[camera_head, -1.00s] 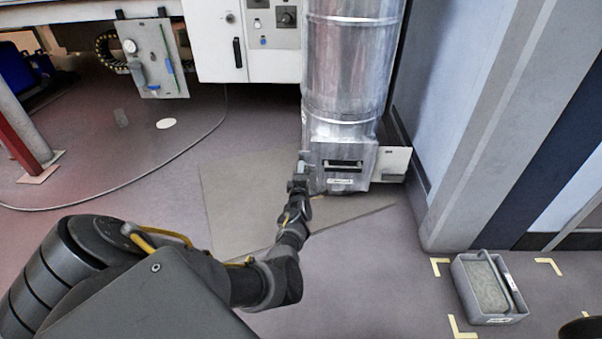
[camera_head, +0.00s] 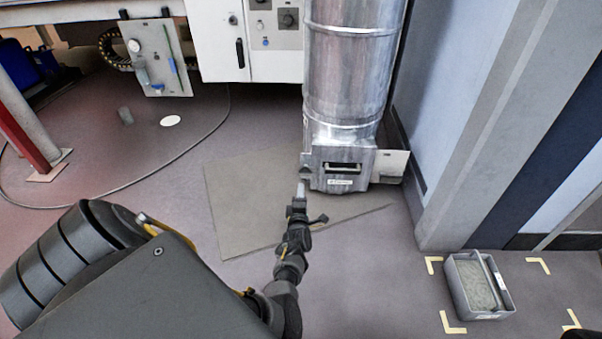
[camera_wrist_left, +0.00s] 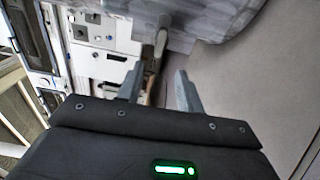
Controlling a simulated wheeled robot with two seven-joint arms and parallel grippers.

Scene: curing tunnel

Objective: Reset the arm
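My left arm reaches in from the lower left in the head view. Its gripper (camera_head: 301,190) is just in front of the lower left corner of the metal duct's base box (camera_head: 340,181), low over the floor. In the left wrist view the two fingers (camera_wrist_left: 158,86) stand apart, open, with nothing held between them. Beyond them a metal lever-like part (camera_wrist_left: 160,42) shows beside the shiny duct. My right gripper is not in view.
A vertical silver duct (camera_head: 348,75) stands at centre, with a white cabinet (camera_head: 222,40) behind it. A grey bin (camera_head: 462,310) sits between yellow floor marks at right. A wall column (camera_head: 478,130) rises on the right. Floor around a flat panel (camera_head: 240,215) is clear.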

